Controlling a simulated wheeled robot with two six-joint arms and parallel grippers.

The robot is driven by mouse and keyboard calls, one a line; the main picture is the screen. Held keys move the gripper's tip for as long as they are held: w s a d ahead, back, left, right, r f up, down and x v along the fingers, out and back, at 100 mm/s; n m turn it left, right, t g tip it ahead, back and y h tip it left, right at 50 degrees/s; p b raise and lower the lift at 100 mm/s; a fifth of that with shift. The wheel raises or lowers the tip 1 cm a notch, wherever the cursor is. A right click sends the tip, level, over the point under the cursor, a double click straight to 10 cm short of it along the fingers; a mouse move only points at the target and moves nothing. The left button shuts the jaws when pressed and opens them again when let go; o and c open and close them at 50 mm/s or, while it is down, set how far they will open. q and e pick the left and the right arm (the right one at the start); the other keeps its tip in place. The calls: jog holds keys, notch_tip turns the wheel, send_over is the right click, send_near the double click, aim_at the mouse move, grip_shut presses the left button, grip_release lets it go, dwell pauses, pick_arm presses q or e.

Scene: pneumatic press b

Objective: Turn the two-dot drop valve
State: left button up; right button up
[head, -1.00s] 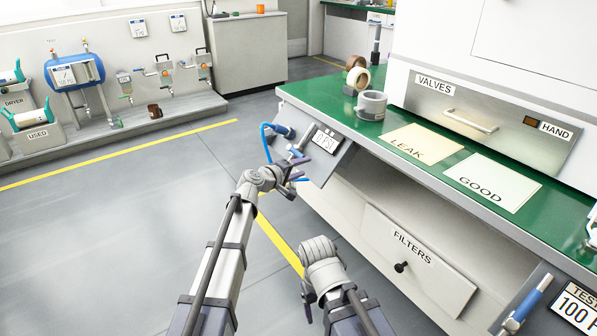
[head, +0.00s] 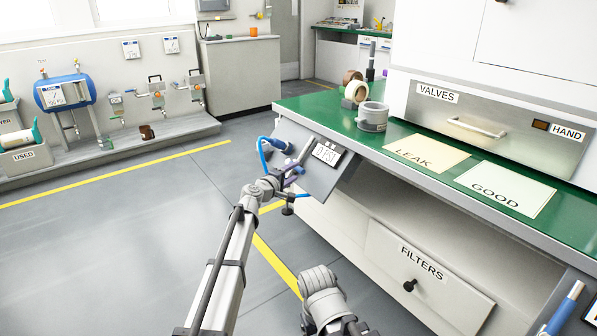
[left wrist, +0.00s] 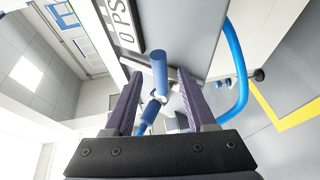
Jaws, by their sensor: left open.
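A drop panel (head: 308,168) with a "0 PSI" display (head: 326,154) slopes off the left end of the green bench. The display also shows in the left wrist view (left wrist: 124,25). A valve with a blue lever (left wrist: 160,72) is on this panel; I cannot make out any dots that mark it. My left gripper (head: 291,174) is at the panel, partly covering the valve in the head view. In the left wrist view its purple fingers (left wrist: 159,88) are apart, one on each side of the lever, with gaps showing.
A blue hose (head: 262,157) loops beside the panel and my left gripper. The green bench (head: 300,103) carries tape rolls (head: 356,91), a grey cup (head: 372,117) and LEAK (head: 418,151) and GOOD (head: 503,188) mats. A FILTERS drawer (head: 425,275) is below. The floor to the left is clear.

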aim_at(297, 170)
pick_arm(q)
jog(key=x, duration=0.4)
jog(key=shift+s, duration=0.1)
grip_shut()
dwell(1.3)
